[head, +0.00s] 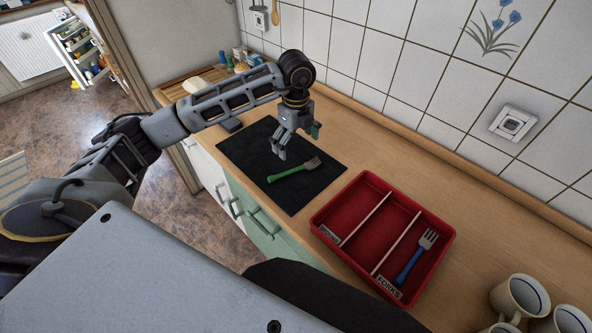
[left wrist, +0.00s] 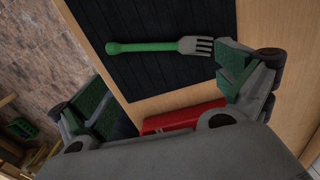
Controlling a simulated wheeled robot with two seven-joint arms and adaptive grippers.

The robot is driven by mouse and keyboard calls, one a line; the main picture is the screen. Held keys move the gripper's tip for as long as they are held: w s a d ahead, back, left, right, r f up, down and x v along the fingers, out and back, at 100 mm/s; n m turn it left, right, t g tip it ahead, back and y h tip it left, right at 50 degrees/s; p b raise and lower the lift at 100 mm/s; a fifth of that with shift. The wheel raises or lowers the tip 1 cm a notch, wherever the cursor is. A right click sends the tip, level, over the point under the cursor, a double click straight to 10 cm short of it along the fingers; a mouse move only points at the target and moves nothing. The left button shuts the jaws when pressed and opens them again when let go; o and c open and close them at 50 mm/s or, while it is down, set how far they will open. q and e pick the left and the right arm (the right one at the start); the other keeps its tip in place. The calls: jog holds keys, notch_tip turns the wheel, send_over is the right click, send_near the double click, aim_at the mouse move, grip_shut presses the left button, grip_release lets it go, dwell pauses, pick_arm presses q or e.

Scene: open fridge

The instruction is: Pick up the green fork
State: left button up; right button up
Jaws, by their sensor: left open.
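The green fork (head: 293,170) has a green handle and grey tines. It lies flat on the black mat (head: 244,148) on the wooden counter, tines toward the right. My left gripper (head: 283,150) is open and empty above the mat, just behind the fork in the head view. In the left wrist view the fork (left wrist: 160,46) lies beyond the two green-padded fingers of my left gripper (left wrist: 165,90), with its tines close to the right finger in the picture. My right gripper is not in view.
A red tray (head: 325,213) with compartments stands right of the mat; a blue-handled fork (head: 414,257) lies in the section labelled FORKS. Several white mugs (head: 522,295) stand at the lower right. A tiled wall (head: 425,75) runs behind the counter.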

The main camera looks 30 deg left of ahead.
pick_arm(q)
jog(key=shift+r, duration=0.45)
